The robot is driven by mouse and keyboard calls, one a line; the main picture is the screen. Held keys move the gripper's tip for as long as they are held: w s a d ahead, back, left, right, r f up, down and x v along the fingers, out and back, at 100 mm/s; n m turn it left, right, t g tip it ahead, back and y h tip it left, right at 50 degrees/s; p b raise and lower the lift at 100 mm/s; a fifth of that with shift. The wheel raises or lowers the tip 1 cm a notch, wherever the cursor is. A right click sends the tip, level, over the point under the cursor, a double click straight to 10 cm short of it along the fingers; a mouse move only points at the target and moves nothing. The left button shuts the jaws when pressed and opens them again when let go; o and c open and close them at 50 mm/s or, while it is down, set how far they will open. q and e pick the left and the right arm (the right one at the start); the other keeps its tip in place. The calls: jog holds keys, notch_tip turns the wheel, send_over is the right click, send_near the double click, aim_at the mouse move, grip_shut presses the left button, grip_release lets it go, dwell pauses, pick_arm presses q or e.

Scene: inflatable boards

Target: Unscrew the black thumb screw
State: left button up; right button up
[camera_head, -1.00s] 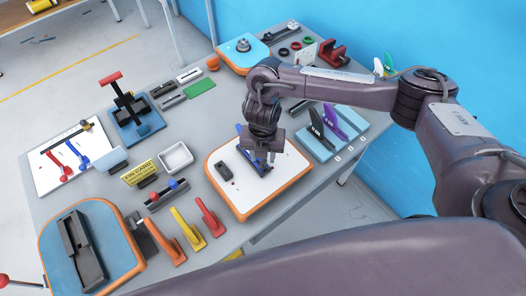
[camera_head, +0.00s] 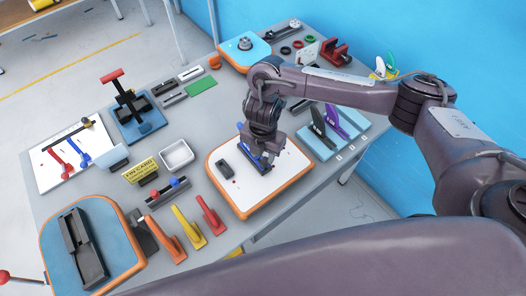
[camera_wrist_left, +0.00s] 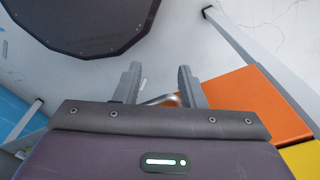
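My right gripper (camera_head: 265,167) is low over the white board (camera_head: 250,199) with orange edging, pointing down beside a blue part (camera_head: 243,135) that it mostly covers. Its fingertips are too small and dark to tell open from shut. I cannot make out the black thumb screw; the gripper may hide it. A small dark block (camera_head: 222,167) lies on the board to the left of the gripper. My left gripper (camera_wrist_left: 160,88) shows only in the left wrist view, with its two fingers apart and nothing seen held between them.
A blue stand (camera_head: 320,142) with black and purple handles is close to the right of the board. Orange, yellow and red levers (camera_head: 188,228) stand to its left front. A white tray (camera_head: 177,155) and a yellow card (camera_head: 140,171) are further left. A blue wall (camera_head: 400,25) is behind.

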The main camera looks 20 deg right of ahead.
aim_at(264, 162)
jog(key=shift+f+b, duration=1.7)
jog(key=shift+f, duration=0.65)
grip_shut()
jog(key=shift+n, duration=0.3)
jog(key=shift+f+n+b, duration=0.1)
jog(key=shift+n+b, duration=0.75)
jog(key=shift+n, duration=0.05)
jog(key=shift+s+d+n, duration=0.1)
jog(key=shift+n, duration=0.4)
